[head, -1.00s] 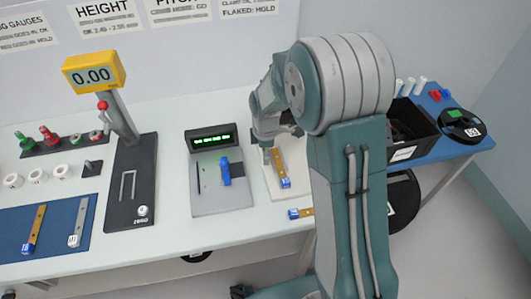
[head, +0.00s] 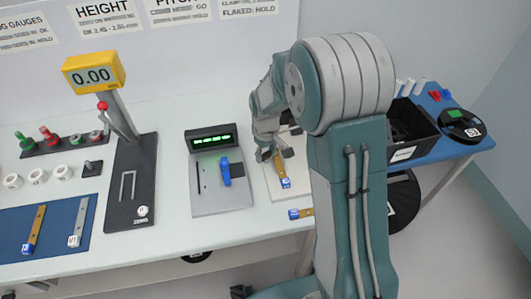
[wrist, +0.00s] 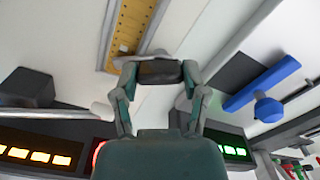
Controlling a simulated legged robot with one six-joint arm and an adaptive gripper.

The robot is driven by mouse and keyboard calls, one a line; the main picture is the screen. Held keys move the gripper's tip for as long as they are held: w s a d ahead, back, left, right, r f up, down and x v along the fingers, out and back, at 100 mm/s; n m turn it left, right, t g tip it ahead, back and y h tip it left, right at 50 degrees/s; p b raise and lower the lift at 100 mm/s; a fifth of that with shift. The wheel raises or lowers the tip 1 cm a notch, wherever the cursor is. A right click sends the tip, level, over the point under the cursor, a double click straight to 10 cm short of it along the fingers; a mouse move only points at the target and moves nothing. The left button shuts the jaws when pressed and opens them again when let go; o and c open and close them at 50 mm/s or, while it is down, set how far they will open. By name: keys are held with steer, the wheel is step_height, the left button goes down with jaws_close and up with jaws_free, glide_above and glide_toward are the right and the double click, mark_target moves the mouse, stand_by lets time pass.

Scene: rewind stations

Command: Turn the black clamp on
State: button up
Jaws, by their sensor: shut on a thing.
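My gripper (head: 274,155) is over the pale board (head: 270,186) right of the grey device, partly behind my own arm. In the wrist view its fingers (wrist: 160,72) close on a dark piece, the black clamp (wrist: 160,71), with a pale rounded part showing just beyond it. The clamp sits at the end of a yellow perforated strip (wrist: 130,27). In the head view that strip (head: 281,168) lies on the board with a blue end toward the table front. The clamp cannot be made out in the head view.
A grey device (head: 222,197) with a green display and a blue handle (head: 225,172) stands just left. A black bin (head: 412,137) stands to the right. An orange display (wrist: 38,154) shows in the wrist view.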

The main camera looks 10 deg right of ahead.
mark_target(265, 153)
steer(key=m, duration=0.5)
steer(key=shift+f, duration=0.1)
stand_by(0.4)
steer(key=o, duration=1.2)
steer(key=shift+c, duration=0.2)
step_height(265, 153, up, 12)
steer(key=shift+a, duration=0.1)
